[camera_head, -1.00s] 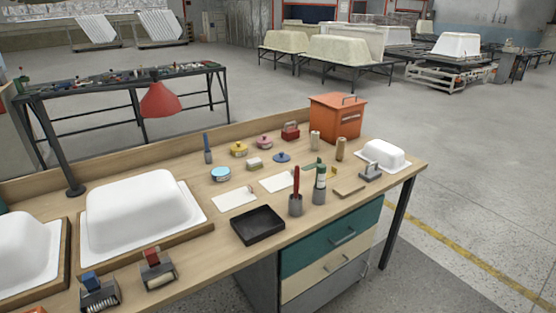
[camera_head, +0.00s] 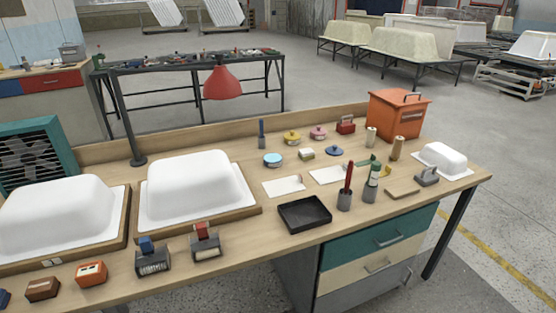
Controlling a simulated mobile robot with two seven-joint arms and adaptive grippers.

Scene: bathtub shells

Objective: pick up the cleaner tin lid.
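Several small round items stand near the back middle of the workbench. A yellow lidded tin (camera_head: 292,138) and a pink lidded tin (camera_head: 318,133) each have a knob on top. A dark blue knobbed lid (camera_head: 334,151) lies low on the bench in front of them. A light blue round tin (camera_head: 273,160) with a white rim sits to the left and shows no knob. I cannot read any label, so I cannot tell for certain which is the cleaner tin's lid. Neither of my grippers shows in the head view.
The workbench (camera_head: 225,238) holds white tub shells (camera_head: 195,188), a black tray (camera_head: 304,214), white cards (camera_head: 284,187), cups with a red-handled tool (camera_head: 348,178) and a green bottle (camera_head: 372,183), and an orange box (camera_head: 397,115). A red lamp (camera_head: 222,83) hangs above its back edge.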

